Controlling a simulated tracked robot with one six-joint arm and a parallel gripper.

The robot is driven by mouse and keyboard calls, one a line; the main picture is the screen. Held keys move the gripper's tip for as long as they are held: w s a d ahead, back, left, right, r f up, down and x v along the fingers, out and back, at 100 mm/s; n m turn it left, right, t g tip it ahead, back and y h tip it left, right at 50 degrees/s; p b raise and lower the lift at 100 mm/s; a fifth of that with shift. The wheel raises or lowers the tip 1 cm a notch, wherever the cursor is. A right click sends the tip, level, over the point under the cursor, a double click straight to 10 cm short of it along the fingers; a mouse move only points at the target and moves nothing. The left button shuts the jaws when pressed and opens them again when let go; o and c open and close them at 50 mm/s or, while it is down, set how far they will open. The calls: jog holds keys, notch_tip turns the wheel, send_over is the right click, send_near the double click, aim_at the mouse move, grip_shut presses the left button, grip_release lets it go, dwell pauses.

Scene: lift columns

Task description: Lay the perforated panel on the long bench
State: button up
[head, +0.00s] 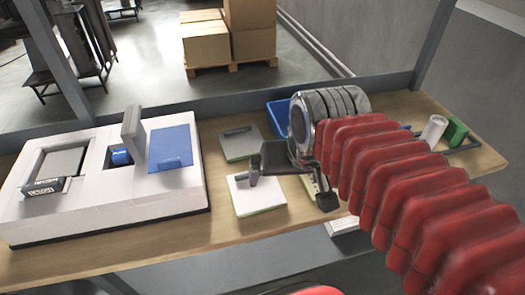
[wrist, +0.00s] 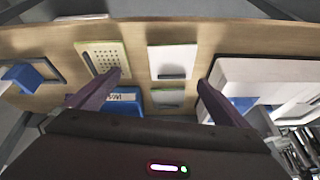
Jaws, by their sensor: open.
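The perforated panel (wrist: 103,58), pale yellow-green with rows of dark holes and a dark slot, lies flat on the long wooden bench (wrist: 225,38) in the wrist view. In the head view only a strip of the panel (head: 311,186) shows behind my gripper, on the bench (head: 110,253). My gripper (head: 290,192) is open and empty above the bench. In the wrist view my gripper (wrist: 160,79) has its left fingertip overlapping the panel's lower right corner and its right fingertip by the white foam tray. I cannot tell the height between finger and panel.
A white plate (head: 258,198) and a grey plate (head: 241,143) lie left of the panel. A blue bin (head: 278,112) stands behind. The white foam tray (head: 95,207) fills the bench's left part. A white cylinder (head: 433,130) and green block (head: 456,131) stand right.

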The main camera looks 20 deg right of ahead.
jog(key=shift+s+a+f+n+t, duration=0.15)
jog(key=shift+s+a+f+n, duration=0.1)
jog(key=shift+s+a+n, duration=0.35)
jog(key=shift+s+a+f+n+t, duration=0.15)
jog(key=shift+s+a+f+n, duration=0.05)
jog(key=shift+s+a+n, duration=0.4)
